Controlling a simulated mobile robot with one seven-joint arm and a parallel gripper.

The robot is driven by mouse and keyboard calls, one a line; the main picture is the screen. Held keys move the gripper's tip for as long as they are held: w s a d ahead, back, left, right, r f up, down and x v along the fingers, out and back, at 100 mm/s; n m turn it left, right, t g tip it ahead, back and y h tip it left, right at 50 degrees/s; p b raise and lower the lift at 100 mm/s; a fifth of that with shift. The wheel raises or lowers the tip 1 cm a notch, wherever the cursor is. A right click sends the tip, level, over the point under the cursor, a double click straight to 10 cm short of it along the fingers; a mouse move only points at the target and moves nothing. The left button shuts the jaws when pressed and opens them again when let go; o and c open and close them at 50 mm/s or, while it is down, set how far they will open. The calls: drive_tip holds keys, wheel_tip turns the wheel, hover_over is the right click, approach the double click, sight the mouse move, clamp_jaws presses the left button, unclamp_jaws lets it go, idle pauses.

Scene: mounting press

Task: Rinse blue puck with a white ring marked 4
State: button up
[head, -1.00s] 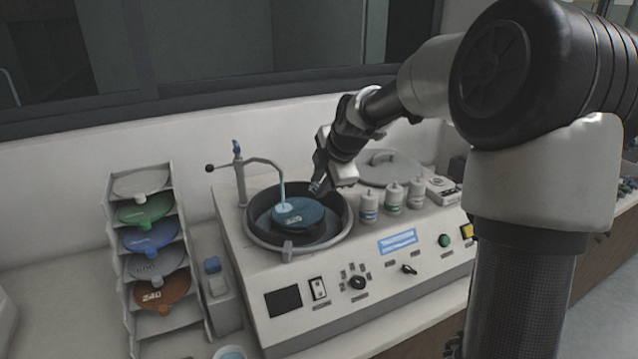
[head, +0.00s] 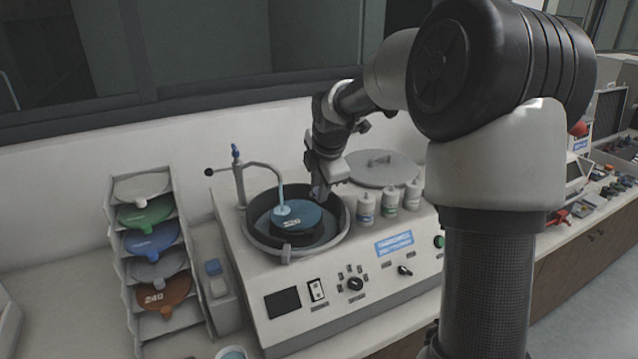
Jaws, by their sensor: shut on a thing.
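My gripper (head: 318,192) hangs over the right rim of the round bowl (head: 338,240) of the polishing machine. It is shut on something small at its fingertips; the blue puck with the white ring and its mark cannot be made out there. In the bowl lies a blue disc (head: 311,222) with pale lettering. A curved tap (head: 262,164) reaches over the bowl, and a pale blue stream (head: 281,196) comes down from its spout onto the disc.
Several white bottles (head: 390,200) stand right of the bowl, before a round grey lid (head: 385,172). A rack (head: 120,270) of coloured discs stands at left. A blue-capped container (head: 214,280) stands between. The control panel with a dark screen (head: 283,302) faces front.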

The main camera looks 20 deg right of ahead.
drive_tip(key=shift+s+r+g+h+p, duration=0.25)
drive_tip(key=shift+g+h+p, duration=0.25)
drive_tip(key=shift+p, duration=0.3)
drive_tip(key=shift+s+d+r+n+g+h, duration=0.15)
drive_tip(key=shift+s+g+h, duration=0.1)
drive_tip(key=shift+g+h, duration=0.3)
drive_tip(key=shift+s+r+n+g+h, duration=0.2)
drive_tip(key=shift+s+g+h, duration=0.1)
drive_tip(key=shift+g+h, duration=0.25)
drive_tip(key=shift+s+d+r+n+g+h, duration=0.15)
drive_tip(key=shift+s+g+h, duration=0.1)
drive_tip(key=shift+g+h, duration=0.3)
